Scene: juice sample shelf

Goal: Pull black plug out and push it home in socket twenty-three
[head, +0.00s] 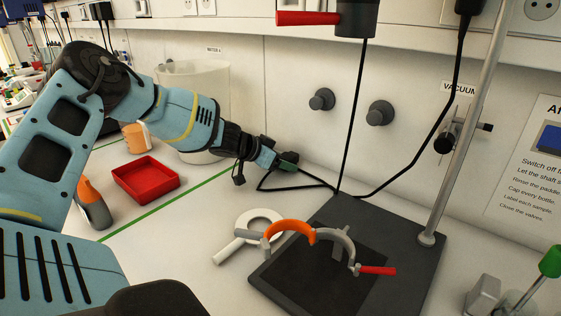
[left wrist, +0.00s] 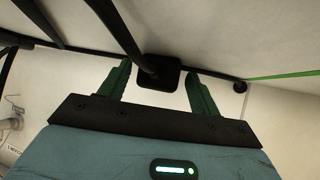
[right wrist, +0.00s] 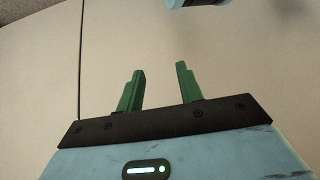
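My left gripper (head: 287,161) is low in front of the back wall, above the bench beside a loop of black cable (head: 262,183). In the left wrist view its green fingers (left wrist: 158,88) are apart. A square black block (left wrist: 158,74), plug-like, with a thick black cord shows between them, with gaps on both sides; whether it lies at fingertip depth I cannot tell. Another black plug (head: 470,5) with a cord sits at the top edge of the head view. My right gripper (right wrist: 159,88) is open and empty before a pale surface. No socket number is readable.
Grey knobs (head: 321,99) jut from the wall. Partial wall sockets (head: 541,8) line the top.

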